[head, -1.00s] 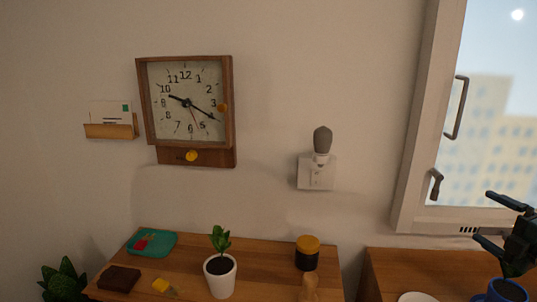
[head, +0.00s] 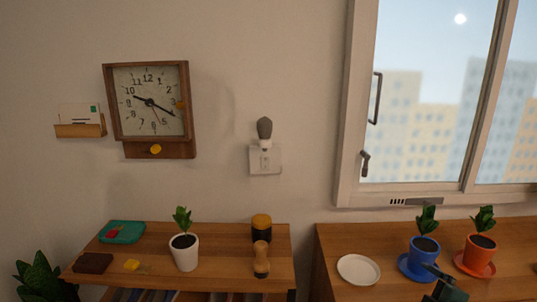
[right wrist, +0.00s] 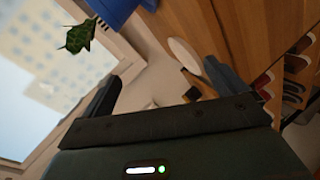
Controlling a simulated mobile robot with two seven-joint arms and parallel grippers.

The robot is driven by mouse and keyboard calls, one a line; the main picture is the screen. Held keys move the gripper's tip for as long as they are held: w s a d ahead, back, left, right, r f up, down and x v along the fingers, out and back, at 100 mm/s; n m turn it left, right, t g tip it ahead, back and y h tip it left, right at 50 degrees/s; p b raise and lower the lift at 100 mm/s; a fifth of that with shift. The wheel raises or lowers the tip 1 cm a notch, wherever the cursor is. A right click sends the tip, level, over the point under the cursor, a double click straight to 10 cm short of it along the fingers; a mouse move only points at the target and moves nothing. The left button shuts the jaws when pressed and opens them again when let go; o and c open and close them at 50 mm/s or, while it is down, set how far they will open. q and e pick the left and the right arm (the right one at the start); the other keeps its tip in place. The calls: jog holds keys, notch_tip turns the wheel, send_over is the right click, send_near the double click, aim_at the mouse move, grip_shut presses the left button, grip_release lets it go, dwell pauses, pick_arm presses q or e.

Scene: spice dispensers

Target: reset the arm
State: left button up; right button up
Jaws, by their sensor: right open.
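My right gripper (head: 442,283) shows at the bottom edge of the head view, just in front of the blue pot (head: 422,259) with a plant. I cannot tell if it touches the pot. In the right wrist view my right gripper (right wrist: 163,88) has its two dark fingers wide apart with nothing between them. The blue pot also shows at the top of that view (right wrist: 112,8). My left gripper is in neither view.
An orange pot (head: 476,254) and a white plate (head: 358,270) flank the blue pot on the right wooden top. A window (head: 355,130) stands behind.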

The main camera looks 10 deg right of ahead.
jog(key=s+a+f+m+g, duration=0.3)
jog(key=s+a+f, duration=0.15)
jog(key=a, duration=0.25)
jog(key=s+a+f+m+g, duration=0.2)
jog(key=s+a+f+m, duration=0.1)
jog(key=s+a, duration=0.25)
jog(key=s+a+r+m+g+y, duration=0.25)
jog(key=s+a+g, duration=0.25)
jog(key=s+a, duration=0.7)
jog(key=w+a+f+t+y+p, duration=0.1)
jog(key=w+a+f+t+y, duration=0.2)
jog(key=w+a+f+t, duration=0.2)
jog(key=shift+w+a+f+t+p, duration=0.35)
jog(key=shift+w+a+t, duration=0.5)
jog(key=shift+a, duration=0.7)
jog(key=shift+s+d+r, duration=0.1)
